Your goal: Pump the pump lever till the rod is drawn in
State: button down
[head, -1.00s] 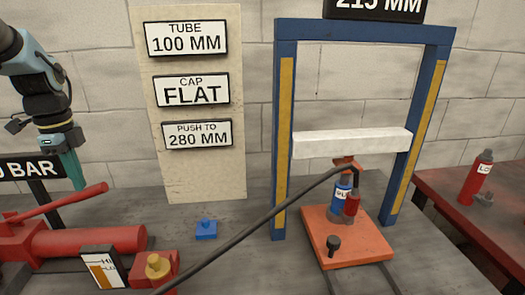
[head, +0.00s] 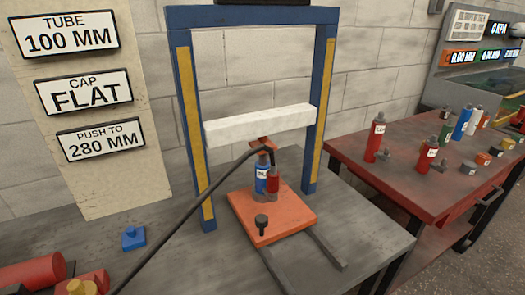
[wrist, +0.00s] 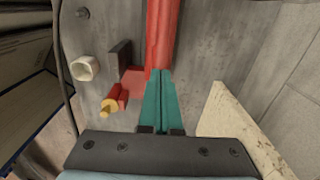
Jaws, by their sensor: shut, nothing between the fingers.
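The red pump (head: 35,271) shows only in part at the lower left of the head view, with its yellow knob (head: 76,287). Its lever is out of that view. In the wrist view a long red bar (wrist: 165,35) runs up from behind my fingertips; I cannot tell whether it is the lever or the pump barrel. My gripper (wrist: 160,78) is shut and empty, its teal fingers pointing at this bar; contact is unclear. A blue cylinder (head: 262,178) and a red one (head: 273,182) stand in the press, under an orange piece below the white beam. I cannot make out the rod.
The blue press frame (head: 188,125) and orange plate (head: 245,215) stand on the grey bench. A black hose (head: 195,205) arcs from the pump side to the cylinders. A small blue block (head: 133,238) lies nearby. A red table (head: 375,165) at right holds several bottles.

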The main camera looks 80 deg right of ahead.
notch_tip(320, 180, down, 9)
jog(key=b, duration=0.4)
jog(key=shift+r+b, duration=0.2)
jog(key=shift+b, duration=0.1)
notch_tip(320, 180, up, 9)
jog(key=p, duration=0.7)
jog(key=shift+p, duration=0.35)
jog(key=shift+f, duration=0.25)
notch_tip(320, 180, down, 8)
jog(key=b, duration=0.4)
jog(key=shift+f+b, duration=0.15)
jog(key=shift+b, duration=0.15)
notch_tip(320, 180, up, 9)
jog(key=p, duration=0.7)
jog(key=shift+f, duration=0.4)
